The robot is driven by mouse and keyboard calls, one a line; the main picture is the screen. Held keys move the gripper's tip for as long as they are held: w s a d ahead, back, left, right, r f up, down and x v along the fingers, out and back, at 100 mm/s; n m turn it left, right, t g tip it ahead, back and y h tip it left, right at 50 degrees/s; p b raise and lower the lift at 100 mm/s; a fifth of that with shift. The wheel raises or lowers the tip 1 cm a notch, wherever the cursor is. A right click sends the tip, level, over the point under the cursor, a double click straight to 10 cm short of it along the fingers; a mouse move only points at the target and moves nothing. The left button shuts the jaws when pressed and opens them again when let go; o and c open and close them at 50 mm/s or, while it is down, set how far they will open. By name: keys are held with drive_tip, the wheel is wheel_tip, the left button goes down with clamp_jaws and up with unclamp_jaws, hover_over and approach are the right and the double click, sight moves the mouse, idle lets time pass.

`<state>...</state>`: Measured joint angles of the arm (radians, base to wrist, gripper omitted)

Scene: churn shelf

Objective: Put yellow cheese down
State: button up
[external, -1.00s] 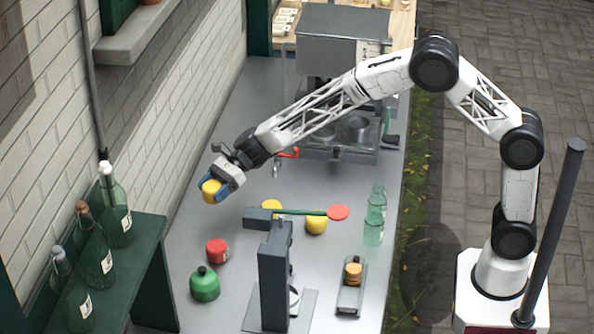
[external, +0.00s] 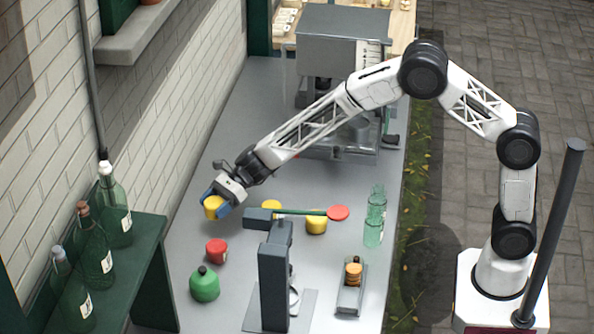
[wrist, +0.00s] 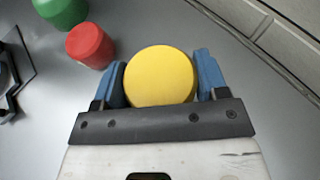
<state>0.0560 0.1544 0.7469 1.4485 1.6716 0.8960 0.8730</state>
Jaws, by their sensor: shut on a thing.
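My gripper (external: 217,203) is shut on a yellow cheese (external: 213,208), a round yellow piece, over the left part of the grey counter (external: 190,235). In the wrist view the yellow cheese (wrist: 160,76) sits between the two blue fingers of my gripper (wrist: 163,82). I cannot tell whether its underside touches the counter. Two other yellow pieces stand on the counter: one (external: 271,205) partly hidden behind a dark press and one (external: 316,226) under its green handle.
A red piece (external: 216,251) and a green round bottle (external: 204,284) stand in front of my gripper; they also show in the wrist view (wrist: 90,46). A dark press (external: 273,285) stands to the right. The brick wall runs along the left.

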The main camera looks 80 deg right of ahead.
drive_tip(key=shift+f, duration=1.9)
drive_tip(key=shift+f, duration=0.15)
drive_tip(key=o, duration=1.1)
drive_tip(key=shift+c, duration=0.2)
drive_tip(key=shift+r, duration=0.2)
drive_tip(key=v, duration=1.2)
drive_tip(key=shift+s+f, duration=0.1)
drive_tip(key=shift+f, duration=0.05)
